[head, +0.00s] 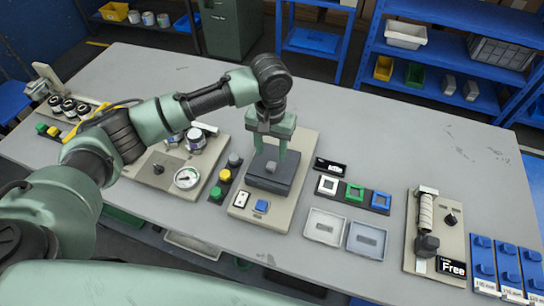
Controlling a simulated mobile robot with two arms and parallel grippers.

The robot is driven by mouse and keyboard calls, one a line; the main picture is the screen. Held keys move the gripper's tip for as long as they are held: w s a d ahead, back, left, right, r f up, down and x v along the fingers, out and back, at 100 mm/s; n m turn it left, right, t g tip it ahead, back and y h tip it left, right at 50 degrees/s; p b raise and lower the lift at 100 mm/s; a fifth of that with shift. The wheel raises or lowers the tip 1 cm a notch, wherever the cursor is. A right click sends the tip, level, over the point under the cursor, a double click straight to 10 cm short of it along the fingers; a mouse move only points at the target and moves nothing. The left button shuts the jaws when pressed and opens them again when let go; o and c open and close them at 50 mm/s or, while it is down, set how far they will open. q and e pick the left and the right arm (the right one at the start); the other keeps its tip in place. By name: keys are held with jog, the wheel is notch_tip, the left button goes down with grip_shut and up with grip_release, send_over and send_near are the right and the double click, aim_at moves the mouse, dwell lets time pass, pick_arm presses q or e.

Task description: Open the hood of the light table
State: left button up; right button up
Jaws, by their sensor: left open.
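A dark grey box-like cover (262,182), which looks like the light table's hood, sits down flat on a beige base plate (297,148) in the middle of the table. A small grey knob (271,167) stands on its top. My left gripper (270,153) points down over the cover from behind, its two green fingers apart. The knob shows just in front of and below the fingertips; I cannot tell whether the fingers touch anything. What lies under the cover is hidden. My right gripper is out of view.
A white switch (241,199) and a blue button (262,206) sit at the plate's front. A gauge station (187,178) is to the left. Grey trays (324,227), framed coloured squares (354,194) and a roller plate (448,240) are to the right. The table's back right is clear.

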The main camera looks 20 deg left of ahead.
aim_at(271, 164)
pick_arm(q)
notch_tip(271, 164, down, 5)
jog(key=shift+w+p, duration=0.1)
jog(key=shift+p, duration=0.25)
jog(key=shift+f, duration=0.3)
grip_shut()
dwell(1.0)
